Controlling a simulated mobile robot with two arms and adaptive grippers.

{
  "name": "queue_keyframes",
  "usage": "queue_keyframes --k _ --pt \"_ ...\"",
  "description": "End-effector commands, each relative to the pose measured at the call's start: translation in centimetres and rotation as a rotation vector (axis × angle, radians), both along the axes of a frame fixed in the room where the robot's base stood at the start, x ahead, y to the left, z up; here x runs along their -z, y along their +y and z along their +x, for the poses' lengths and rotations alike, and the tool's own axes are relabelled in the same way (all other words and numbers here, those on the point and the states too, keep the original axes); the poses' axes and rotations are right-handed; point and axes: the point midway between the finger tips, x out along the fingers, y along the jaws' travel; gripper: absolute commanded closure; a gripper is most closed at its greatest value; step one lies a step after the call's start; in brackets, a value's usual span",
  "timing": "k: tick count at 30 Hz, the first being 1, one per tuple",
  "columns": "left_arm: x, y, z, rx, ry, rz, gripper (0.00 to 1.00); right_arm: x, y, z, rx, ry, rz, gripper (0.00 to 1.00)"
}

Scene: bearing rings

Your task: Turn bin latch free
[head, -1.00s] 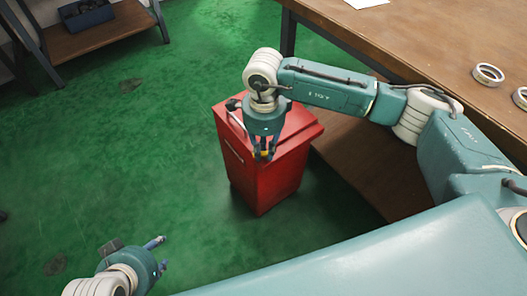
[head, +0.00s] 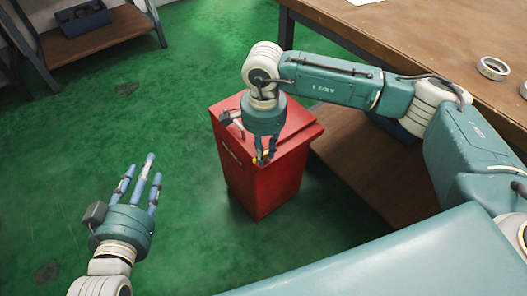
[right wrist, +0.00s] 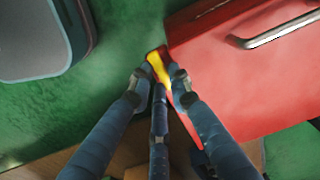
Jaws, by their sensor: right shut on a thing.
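The red bin (head: 262,190) stands on the green floor beside the workbench. In the right wrist view a small yellow latch piece (right wrist: 159,68) sits at the edge of the bin's red face (right wrist: 235,95). My right gripper (head: 264,159) is over the bin's near top edge, shut on the yellow latch; in the right wrist view its fingertips (right wrist: 160,82) close around it and hide part of it. My left gripper (head: 146,172) is open and empty, left of the bin above the floor, its fingers spread.
A metal bar handle (right wrist: 277,29) is on the bin's face. The wooden workbench (head: 440,50) with a ring (head: 492,68) is at right. A shelf (head: 95,38) stands far left. Floor between is clear.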

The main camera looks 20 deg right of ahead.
Motion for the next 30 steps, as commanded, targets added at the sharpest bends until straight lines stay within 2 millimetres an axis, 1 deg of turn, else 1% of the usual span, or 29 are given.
queue_keyframes --k 11,12,15,25,28,30 --pt "-0.2 0.0 0.1 0.0 -0.007 -0.002 0.6 -0.2 0.0 0.1 -0.007 -0.004 0.0 1.0" --pt "-0.2 0.0 0.1 0.0 -0.007 -0.002 0.6 -0.2 0.0 0.1 -0.007 -0.004 0.0 0.8" --pt "-0.2 0.0 0.1 0.0 -0.007 -0.002 0.6 -0.1 0.0 0.1 -0.007 -0.004 0.0 0.62" --pt "-0.1 -0.1 0.0 0.002 -0.005 -0.003 0.6 -0.3 0.0 0.1 -0.006 -0.002 0.0 0.62" --pt "-0.1 -0.1 0.0 0.001 -0.005 -0.002 0.6 -1.2 0.0 0.1 -0.006 -0.004 0.0 0.62" --pt "-0.1 -0.1 0.0 0.001 -0.005 -0.001 0.6 -2.4 0.0 0.1 -0.007 -0.006 0.001 0.62"
